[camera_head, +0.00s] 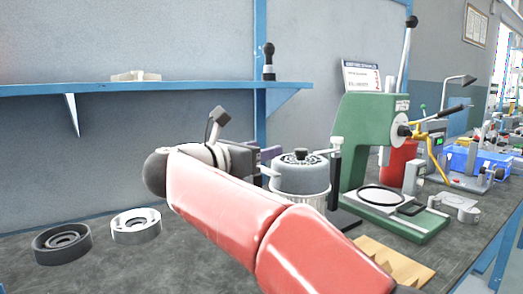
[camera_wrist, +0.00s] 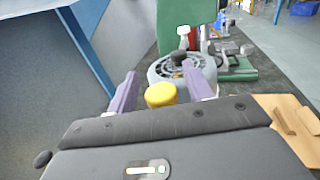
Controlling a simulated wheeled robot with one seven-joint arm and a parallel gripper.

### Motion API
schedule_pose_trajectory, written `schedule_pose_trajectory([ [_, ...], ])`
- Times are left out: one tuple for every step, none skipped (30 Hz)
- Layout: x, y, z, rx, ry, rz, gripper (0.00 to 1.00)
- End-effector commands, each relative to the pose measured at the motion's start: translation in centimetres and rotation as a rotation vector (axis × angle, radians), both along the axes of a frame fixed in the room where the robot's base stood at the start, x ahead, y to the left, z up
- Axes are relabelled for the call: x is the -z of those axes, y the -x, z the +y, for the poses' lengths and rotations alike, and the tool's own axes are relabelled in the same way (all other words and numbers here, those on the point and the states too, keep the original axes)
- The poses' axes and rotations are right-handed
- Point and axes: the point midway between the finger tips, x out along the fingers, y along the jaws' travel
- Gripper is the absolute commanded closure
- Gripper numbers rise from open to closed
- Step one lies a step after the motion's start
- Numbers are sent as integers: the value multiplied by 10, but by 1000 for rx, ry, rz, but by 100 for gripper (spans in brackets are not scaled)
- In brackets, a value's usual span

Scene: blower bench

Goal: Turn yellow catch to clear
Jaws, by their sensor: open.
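The yellow catch (camera_wrist: 160,94) shows in the wrist view as a rounded yellow knob in front of the grey blower (camera_wrist: 172,70). My gripper (camera_wrist: 159,70) is open, with one purple finger on each side of the catch. I see no clear contact between the fingers and the catch. In the head view my gripper (camera_head: 268,154) is at the left side of the blower (camera_head: 301,176), which has a slotted top and a black knob. The catch is hidden there by my gripper and arm.
A green lever press (camera_head: 362,140) stands right of the blower. Two rings, dark (camera_head: 62,244) and light (camera_head: 136,226), lie on the bench at left. A wooden block (camera_head: 395,262) lies at the front. A blue shelf (camera_head: 200,88) runs above.

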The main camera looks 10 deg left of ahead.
Motion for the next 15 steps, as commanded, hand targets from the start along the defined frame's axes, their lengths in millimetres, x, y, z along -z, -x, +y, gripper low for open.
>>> schedule_pose_trajectory([
  [1,7,5,-4,-1,-1,49],
  [1,11,7,-4,-1,-1,49],
  [1,17,11,-5,-2,-1,49],
  [1,21,14,-5,-2,-1,49],
  [1,26,17,-5,-1,-1,49],
  [1,32,20,-4,0,-1,49],
  [1,37,22,-3,0,-1,49],
  [1,41,25,-4,0,-1,49],
  [1,46,28,-3,0,-1,49],
  [1,49,30,-2,1,-1,49],
  [1,52,32,-3,1,-1,49],
  [1,56,34,-3,0,0,49],
  [1,58,35,-2,0,0,49],
  [1,59,35,-1,0,0,49],
  [1,61,36,-1,0,0,49],
])
